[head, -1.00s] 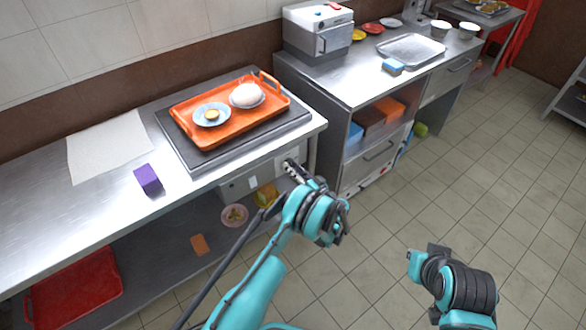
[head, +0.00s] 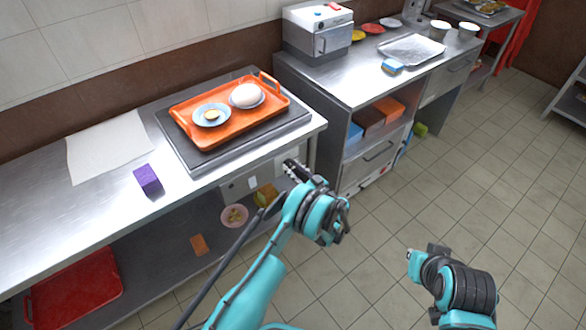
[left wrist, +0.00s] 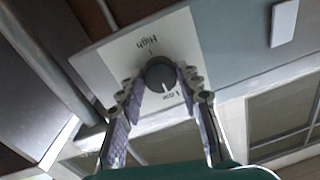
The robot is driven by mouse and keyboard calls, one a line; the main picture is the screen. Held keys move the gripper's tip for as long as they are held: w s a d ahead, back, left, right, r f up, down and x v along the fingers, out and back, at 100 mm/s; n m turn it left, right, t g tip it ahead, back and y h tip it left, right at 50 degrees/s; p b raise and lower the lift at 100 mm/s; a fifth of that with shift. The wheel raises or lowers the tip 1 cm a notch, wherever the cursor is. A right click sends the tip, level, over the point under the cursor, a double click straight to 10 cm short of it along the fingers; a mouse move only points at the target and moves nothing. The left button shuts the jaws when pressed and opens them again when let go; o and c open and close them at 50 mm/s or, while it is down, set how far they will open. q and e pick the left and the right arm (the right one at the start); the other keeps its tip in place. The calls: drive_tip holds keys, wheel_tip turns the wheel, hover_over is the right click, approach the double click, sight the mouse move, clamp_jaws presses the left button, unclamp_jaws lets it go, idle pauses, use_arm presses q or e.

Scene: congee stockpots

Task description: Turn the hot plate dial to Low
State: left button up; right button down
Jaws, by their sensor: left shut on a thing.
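The hot plate dial (left wrist: 160,74) is a dark round knob on a pale label plate in the left wrist view. "High" is printed above it and "Low" below it, both upside down. A white mark on the knob points down, toward the Low print. My left gripper (head: 292,168) is at the front panel below the hot plate (head: 180,150). In the left wrist view its fingers (left wrist: 161,80) are shut on the dial, one on each side. The fingers hide the dial in the head view. My right gripper (head: 428,254) is out over the floor, its fingers unclear.
An orange tray (head: 190,133) with an egg-like item and a small dish sits on the hot plate. A purple block (head: 148,180) and white paper (head: 108,146) lie on the counter to the left. A lower shelf runs underneath. The floor on the right is open.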

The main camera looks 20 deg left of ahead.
use_arm(q)
drive_tip(key=o, duration=1.2)
drive_tip(key=shift+c, duration=0.2)
drive_tip(key=v, duration=1.2)
drive_tip(key=shift+a, duration=0.1)
